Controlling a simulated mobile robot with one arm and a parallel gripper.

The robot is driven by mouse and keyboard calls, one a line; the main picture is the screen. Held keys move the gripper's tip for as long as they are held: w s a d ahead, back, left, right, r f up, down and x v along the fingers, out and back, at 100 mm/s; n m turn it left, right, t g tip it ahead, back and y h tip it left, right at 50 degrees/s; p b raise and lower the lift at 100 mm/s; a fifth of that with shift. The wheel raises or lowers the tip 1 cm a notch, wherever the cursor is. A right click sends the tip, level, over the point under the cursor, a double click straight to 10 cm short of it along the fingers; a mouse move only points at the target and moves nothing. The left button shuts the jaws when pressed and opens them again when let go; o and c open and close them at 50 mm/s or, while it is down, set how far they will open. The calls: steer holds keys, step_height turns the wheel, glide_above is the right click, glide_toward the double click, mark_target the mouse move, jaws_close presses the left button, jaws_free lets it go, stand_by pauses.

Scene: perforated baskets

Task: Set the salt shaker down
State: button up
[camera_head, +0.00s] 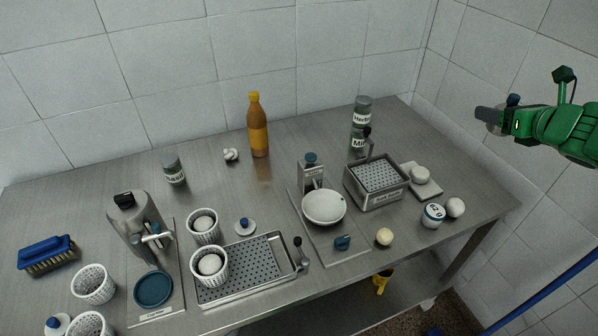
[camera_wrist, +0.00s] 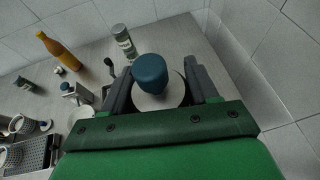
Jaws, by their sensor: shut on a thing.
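The salt shaker (camera_wrist: 150,80), with a rounded dark blue top above a pale round body, is between the two dark fingers of my gripper (camera_wrist: 160,92) in the wrist view. My gripper is shut on it. In the head view my green arm reaches in from the right, and my gripper (camera_head: 494,117) is in the air, beyond the right end of the steel table (camera_head: 440,150). A bit of the blue top (camera_head: 513,100) shows there; the rest of the shaker is hidden by the gripper.
A metal perforated basket (camera_head: 377,193), a white block with an egg-like ball (camera_head: 420,175) and a round white-and-blue timer (camera_head: 433,215) stand at the table's right. The far right corner and right edge strip are bare.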

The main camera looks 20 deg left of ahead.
steer(key=shift+w+a+r, duration=0.1)
steer(key=shift+w+r, duration=0.05)
steer(key=shift+r, duration=0.1)
steer(key=w+a+m+t+h, duration=0.1)
steer(key=w+a+m+h, duration=0.1)
steer(key=w+a, duration=0.5)
steer(key=w+a+m+t+h, duration=0.15)
steer(key=w+a, duration=0.25)
steer(key=w, duration=0.5)
steer(key=w+a+r+m+h, duration=0.1)
steer(key=w+a+m+h, duration=0.25)
steer(key=a, duration=0.75)
steer(key=m+g+h, duration=0.2)
steer(key=m+h, duration=0.5)
steer(key=h, duration=0.1)
glide_above(287, 170)
steer(key=f, duration=0.1)
steer(key=shift+n, duration=0.3)
step_height(287, 170, down, 31)
steer(key=shift+w+r, duration=0.1)
stand_by(0.6)
